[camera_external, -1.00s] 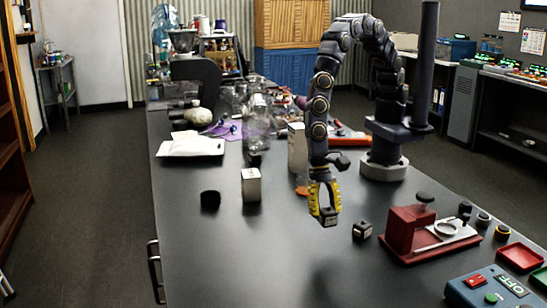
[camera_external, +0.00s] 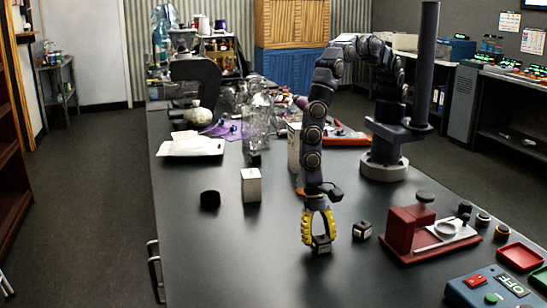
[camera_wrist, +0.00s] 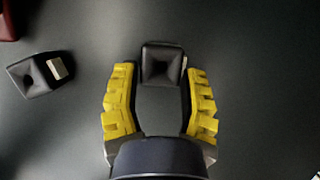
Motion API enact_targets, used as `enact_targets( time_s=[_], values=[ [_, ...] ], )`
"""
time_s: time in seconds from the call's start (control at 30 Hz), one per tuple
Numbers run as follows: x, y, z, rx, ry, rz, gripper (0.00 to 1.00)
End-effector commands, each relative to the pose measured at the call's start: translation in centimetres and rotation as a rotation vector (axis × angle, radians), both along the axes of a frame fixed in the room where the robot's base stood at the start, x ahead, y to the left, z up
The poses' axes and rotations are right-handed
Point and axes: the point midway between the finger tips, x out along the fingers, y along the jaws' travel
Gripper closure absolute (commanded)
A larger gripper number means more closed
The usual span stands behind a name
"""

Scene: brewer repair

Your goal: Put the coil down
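A small black block-like coil (camera_external: 321,243) with a pale label appears to rest on the dark tabletop below my gripper. In the wrist view the coil (camera_wrist: 162,64) is between the yellow fingertips. My gripper (camera_external: 320,232) points down around it; its fingers (camera_wrist: 161,75) look spread, with a narrow gap beside the coil, clearest on the left. A second, similar black block (camera_external: 362,230) stands just right of it on the table. It also shows at the left in the wrist view (camera_wrist: 40,74).
A red fixture (camera_external: 410,228) on a red base stands to the right, with a blue control box (camera_external: 490,290) in front. A white box (camera_external: 251,185) and a black cylinder (camera_external: 210,200) stand to the left. The tabletop in front is clear.

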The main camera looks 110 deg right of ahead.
Motion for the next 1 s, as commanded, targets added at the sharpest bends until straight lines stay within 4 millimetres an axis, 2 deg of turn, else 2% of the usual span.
enact_targets(
  time_s=[0.33,0.47,1.0],
  values=[
    [0.0,0.0,0.1,0.0,0.0,0.001,0.39],
    [0.0,-0.2,0.9,0.001,-0.002,0.001,0.39],
    [0.1,-4.0,9.9,0.001,-0.002,0.0,0.39]
  ],
)
